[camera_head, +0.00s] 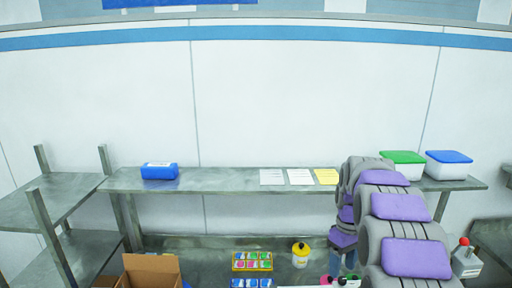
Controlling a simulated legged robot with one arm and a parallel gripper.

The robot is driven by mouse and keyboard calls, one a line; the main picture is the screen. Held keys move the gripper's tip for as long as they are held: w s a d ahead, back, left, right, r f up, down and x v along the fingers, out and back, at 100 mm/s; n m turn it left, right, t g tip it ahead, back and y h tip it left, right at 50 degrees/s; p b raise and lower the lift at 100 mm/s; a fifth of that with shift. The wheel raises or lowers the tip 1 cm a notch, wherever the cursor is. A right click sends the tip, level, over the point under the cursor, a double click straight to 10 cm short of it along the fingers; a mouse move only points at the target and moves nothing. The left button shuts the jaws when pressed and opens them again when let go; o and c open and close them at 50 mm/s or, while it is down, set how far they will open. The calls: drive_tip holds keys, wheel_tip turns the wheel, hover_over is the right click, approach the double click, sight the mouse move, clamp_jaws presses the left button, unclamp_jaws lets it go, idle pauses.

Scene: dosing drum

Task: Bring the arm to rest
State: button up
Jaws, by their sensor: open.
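My grey arm with purple pads (416,258) rises from the bottom right, bends over near the shelf and comes down towards the lower bench. My gripper (342,263) hangs at its end, pointing down, small and partly hidden by the arm. Its two bluish fingers look apart, and I see nothing held between them. Below it, at the bottom edge, is a white object with pink and green parts (325,282), cut off by the frame. I cannot tell whether the fingers touch it.
The shelf (225,181) carries a blue box (159,171), paper sheets (299,177) and green- and blue-lidded tubs (448,165). The lower bench holds a cardboard box (150,270), colourful trays (252,261), a yellow-topped jar (300,255) and a red-knobbed device (466,262).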

drive_tip(key=s+a+f+m+b, duration=0.2)
drive_tip(key=s+a+f+b, duration=0.1)
drive_tip(key=s, duration=0.9)
drive_tip(key=s+a+f+m+b, duration=0.2)
drive_tip(key=s+f+b, duration=0.4)
drive_tip(key=s, duration=0.7)
drive_tip(key=s+a+f+m+b, duration=0.2)
drive_tip(key=s+a+f+b, duration=0.2)
drive_tip(key=s, duration=0.9)
wheel_tip(320, 180, down, 3)
drive_tip(key=shift+a+r+h+b, duration=0.15)
drive_tip(key=shift+a+h+b, duration=0.15)
drive_tip(key=shift+b, duration=0.4)
drive_tip(key=shift+o, duration=0.2)
drive_tip(key=shift+w+r, duration=0.1)
